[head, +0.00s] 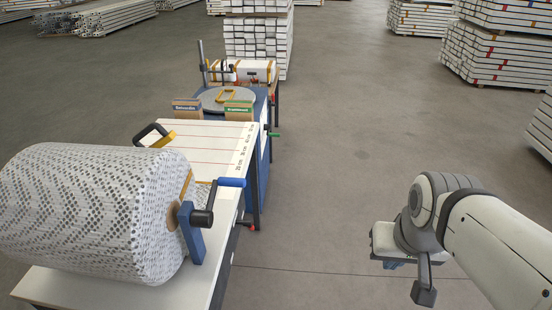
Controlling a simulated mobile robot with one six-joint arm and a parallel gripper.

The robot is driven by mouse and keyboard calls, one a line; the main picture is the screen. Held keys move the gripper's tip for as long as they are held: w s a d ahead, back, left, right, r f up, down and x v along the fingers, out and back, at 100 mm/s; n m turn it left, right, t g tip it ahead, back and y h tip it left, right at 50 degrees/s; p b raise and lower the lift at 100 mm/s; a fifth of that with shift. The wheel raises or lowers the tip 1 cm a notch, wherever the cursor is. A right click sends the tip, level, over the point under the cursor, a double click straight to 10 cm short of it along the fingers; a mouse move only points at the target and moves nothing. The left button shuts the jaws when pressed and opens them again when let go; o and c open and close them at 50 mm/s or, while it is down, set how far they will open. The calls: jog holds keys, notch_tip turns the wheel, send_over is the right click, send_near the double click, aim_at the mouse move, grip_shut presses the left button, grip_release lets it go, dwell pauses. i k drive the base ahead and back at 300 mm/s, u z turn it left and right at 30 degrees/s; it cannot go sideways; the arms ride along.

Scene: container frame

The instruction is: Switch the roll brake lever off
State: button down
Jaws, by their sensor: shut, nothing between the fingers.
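A large white perforated roll (95,210) lies on the near end of the bench at the left. At its right end a blue upright bracket (193,240) carries a dark cylindrical knob (202,218). A lever with a blue grip (231,182) rises beside the knob, its grip roughly level and pointing right. This looks like the roll brake lever; no on/off marking is readable. My gripper (424,292) is at the lower right, shut and empty, well apart from the lever. Its fingertips are small and partly unclear in this view.
The white bench top (210,150) runs away from me. A small red handle (247,226) and a green one (273,134) stick out from its right side. A blue station with a round turntable (226,107) stands beyond. Open floor (335,190) lies between bench and arm.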

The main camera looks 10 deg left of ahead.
aim_at(248, 223)
jog(key=u, duration=0.25)
jog(key=i, duration=1.2)
jog(key=u, duration=0.45)
jog(key=k, duration=0.95)
jog(key=u, duration=0.15)
jog(key=i, duration=0.95)
jog(key=z, duration=0.05)
